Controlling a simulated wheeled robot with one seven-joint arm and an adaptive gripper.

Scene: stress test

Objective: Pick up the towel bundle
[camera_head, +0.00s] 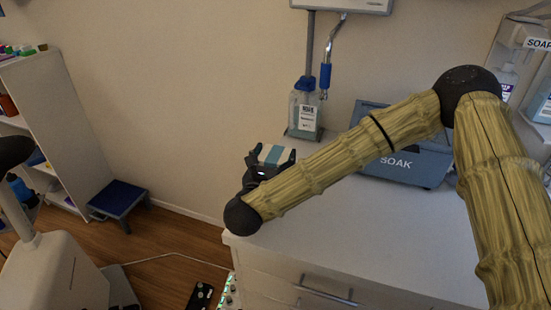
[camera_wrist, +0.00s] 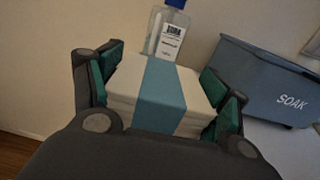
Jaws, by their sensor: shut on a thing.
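The towel bundle is a stack of folded white cloth with a blue-teal band around it. It shows in the wrist view (camera_wrist: 160,88) between the green-padded fingers of my gripper (camera_wrist: 162,100). The fingers are shut on its left and right sides. In the head view the bundle (camera_head: 270,155) shows in my gripper (camera_head: 272,160), near the left end of the white counter. My wrist hides its lower part. I cannot tell whether its underside touches the counter.
A labelled bottle with a blue cap (camera_head: 304,110) stands behind the bundle. A blue-grey bin marked SOAK (camera_head: 405,165) is to the right on the counter (camera_head: 340,245). A blue step stool (camera_head: 118,198) and a white shelf (camera_head: 62,120) stand at the left.

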